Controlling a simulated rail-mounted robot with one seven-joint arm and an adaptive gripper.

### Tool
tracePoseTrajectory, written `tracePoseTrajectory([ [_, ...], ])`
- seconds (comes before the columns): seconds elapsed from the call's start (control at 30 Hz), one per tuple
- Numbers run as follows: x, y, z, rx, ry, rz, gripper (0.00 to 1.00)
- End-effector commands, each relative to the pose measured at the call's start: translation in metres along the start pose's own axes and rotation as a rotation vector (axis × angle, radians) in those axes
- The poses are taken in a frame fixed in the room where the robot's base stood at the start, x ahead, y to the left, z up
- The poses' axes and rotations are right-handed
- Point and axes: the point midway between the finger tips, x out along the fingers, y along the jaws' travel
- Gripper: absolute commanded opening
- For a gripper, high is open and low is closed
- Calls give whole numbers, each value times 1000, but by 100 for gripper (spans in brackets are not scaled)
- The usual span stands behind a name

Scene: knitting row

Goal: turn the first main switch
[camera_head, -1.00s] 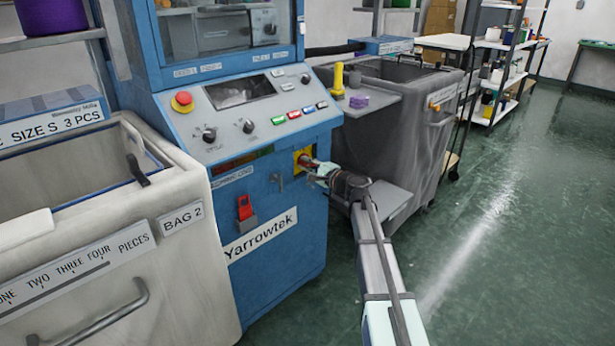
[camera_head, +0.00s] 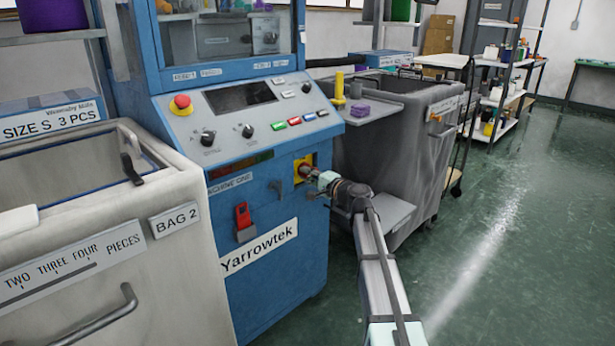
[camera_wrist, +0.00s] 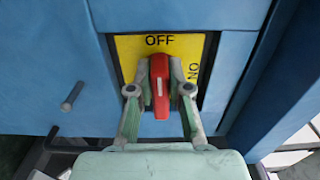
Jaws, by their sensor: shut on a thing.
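The main switch is a red handle (camera_wrist: 160,72) on a yellow plate (camera_wrist: 128,46) in the blue machine's front. In the wrist view the plate reads OFF at the top and ON, turned sideways, at the right. The handle stands upright, in line with OFF, with a white mark on it. My gripper (camera_wrist: 160,90) is shut on the handle, one finger on each side. In the head view my gripper (camera_head: 317,176) reaches the yellow plate (camera_head: 298,166) from the lower right and hides part of the handle.
The blue machine (camera_head: 265,190) has a panel with a red stop button (camera_head: 181,104), knobs and coloured buttons. A red lever (camera_head: 243,215) sits lower left of the switch. A grey bin (camera_head: 390,140) stands close to the right. Green floor (camera_head: 530,250) is open at the right.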

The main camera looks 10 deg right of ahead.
Motion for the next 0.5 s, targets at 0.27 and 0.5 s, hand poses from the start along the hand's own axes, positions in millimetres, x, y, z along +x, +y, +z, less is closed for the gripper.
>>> tracePoseTrajectory([
  [0.27, 0, 0, 0, -2, 0, 0, 43],
  [0.5, -2, 0, 0, -1, 1, 0, 43],
])
